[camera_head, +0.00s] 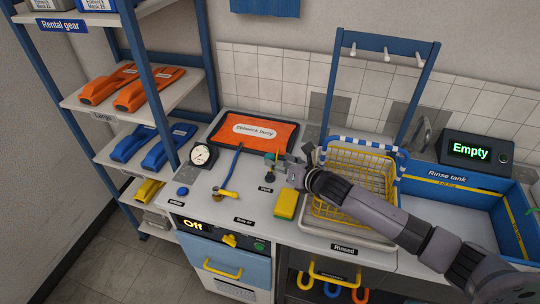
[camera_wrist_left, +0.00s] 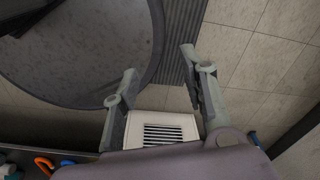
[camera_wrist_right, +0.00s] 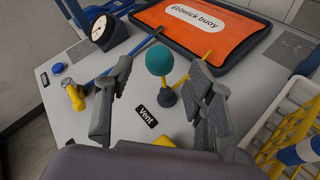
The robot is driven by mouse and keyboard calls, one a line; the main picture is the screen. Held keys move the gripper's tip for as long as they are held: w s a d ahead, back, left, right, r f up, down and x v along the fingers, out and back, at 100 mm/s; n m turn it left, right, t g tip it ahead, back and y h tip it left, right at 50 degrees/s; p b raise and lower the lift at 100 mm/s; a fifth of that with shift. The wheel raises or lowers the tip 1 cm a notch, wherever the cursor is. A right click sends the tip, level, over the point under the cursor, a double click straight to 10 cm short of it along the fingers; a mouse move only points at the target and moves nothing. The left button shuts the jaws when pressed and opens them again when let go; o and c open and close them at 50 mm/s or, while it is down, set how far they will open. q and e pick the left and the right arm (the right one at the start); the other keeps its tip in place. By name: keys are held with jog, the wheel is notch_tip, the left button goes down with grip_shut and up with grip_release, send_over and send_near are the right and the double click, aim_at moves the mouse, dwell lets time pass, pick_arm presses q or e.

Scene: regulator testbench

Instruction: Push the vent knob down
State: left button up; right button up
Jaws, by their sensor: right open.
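In the head view the knob (camera_head: 270,158) stands near the middle of the bench, partly crowded by my gripper. My right gripper (camera_head: 287,162) is just to the right of it. In the right wrist view, my right gripper (camera_wrist_right: 161,68) is open, and the knob shows in the gap between its fingers; I cannot tell its exact depth. My left gripper (camera_wrist_left: 160,64) is open and empty, pointing at the floor, away from the bench.
A yellow lever (camera_wrist_right: 200,68) is close to the knob's right. A sponge (camera_head: 286,205) and yellow basket (camera_head: 352,174) lie right. A display reads "Empty" (camera_head: 470,150).

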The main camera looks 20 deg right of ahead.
aim_at(273, 159)
jog(key=x, duration=0.4)
jog(key=shift+w+a, duration=0.1)
jog(key=shift+w, duration=0.25)
jog(key=shift+w+a+f, duration=0.1)
jog(key=shift+w+f, duration=0.1)
jog(key=shift+w, duration=0.05)
jog(key=shift+w+a, duration=0.1)
jog(key=shift+w, duration=0.1)
pick_arm(q)
jog(key=shift+w+a+r, duration=0.25)
jog(key=shift+w+r, duration=0.05)
jog(key=shift+r, duration=0.1)
pick_arm(e)
jog(key=shift+c, duration=0.5)
pick_arm(q)
jog(key=shift+w+d, duration=0.1)
jog(key=shift+w, duration=0.1)
pick_arm(e)
grip_shut()
